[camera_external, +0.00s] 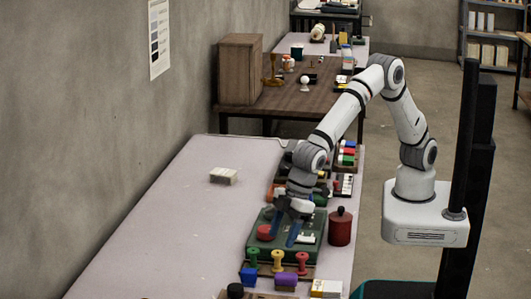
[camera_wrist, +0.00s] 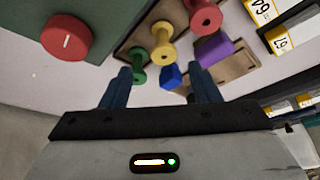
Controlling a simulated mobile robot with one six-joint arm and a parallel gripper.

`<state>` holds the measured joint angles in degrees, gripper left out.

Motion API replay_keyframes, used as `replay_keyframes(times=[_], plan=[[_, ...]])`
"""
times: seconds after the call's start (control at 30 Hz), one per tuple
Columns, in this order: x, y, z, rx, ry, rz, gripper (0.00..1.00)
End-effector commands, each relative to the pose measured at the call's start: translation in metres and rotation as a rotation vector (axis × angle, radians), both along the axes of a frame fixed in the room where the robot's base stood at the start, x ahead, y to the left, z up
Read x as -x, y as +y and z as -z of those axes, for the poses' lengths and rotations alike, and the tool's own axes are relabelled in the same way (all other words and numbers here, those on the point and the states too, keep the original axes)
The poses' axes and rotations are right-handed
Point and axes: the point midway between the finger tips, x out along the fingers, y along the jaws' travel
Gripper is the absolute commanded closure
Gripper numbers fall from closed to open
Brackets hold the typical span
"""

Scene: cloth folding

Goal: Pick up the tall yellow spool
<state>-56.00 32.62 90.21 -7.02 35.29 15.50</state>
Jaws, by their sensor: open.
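The yellow spool (camera_external: 277,261) stands upright on a wooden board at the near end of the long table, between a green spool (camera_external: 253,258) and a red spool (camera_external: 302,263). In the wrist view the yellow spool (camera_wrist: 162,45) shows ahead of the fingertips, roughly midway between them, with the green spool (camera_wrist: 137,62) at its left and the red spool (camera_wrist: 203,15) at its upper right. My gripper (camera_external: 284,234) is over the green case, behind the spools. Its blue fingers (camera_wrist: 160,72) are apart and empty, and do not touch the yellow spool.
A blue piece (camera_wrist: 171,76) and a purple piece (camera_wrist: 212,50) sit close by the spools. A red knob (camera_wrist: 66,37) rises from the green case (camera_external: 312,222). A dark red canister (camera_external: 340,228) stands right of it. The table's left part (camera_external: 160,235) is clear.

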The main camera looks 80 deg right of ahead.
Motion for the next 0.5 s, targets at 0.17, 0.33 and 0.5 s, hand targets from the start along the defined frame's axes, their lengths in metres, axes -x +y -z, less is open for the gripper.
replay_keyframes(times=[0.17,0.33,0.5], plan=[[0.0,0.01,0.017,0.0,0.0,-0.009,0.44],[-0.005,0.014,0.034,0.0,0.0,-0.007,0.44],[-0.009,0.018,0.059,0.0,0.001,-0.006,0.44]])
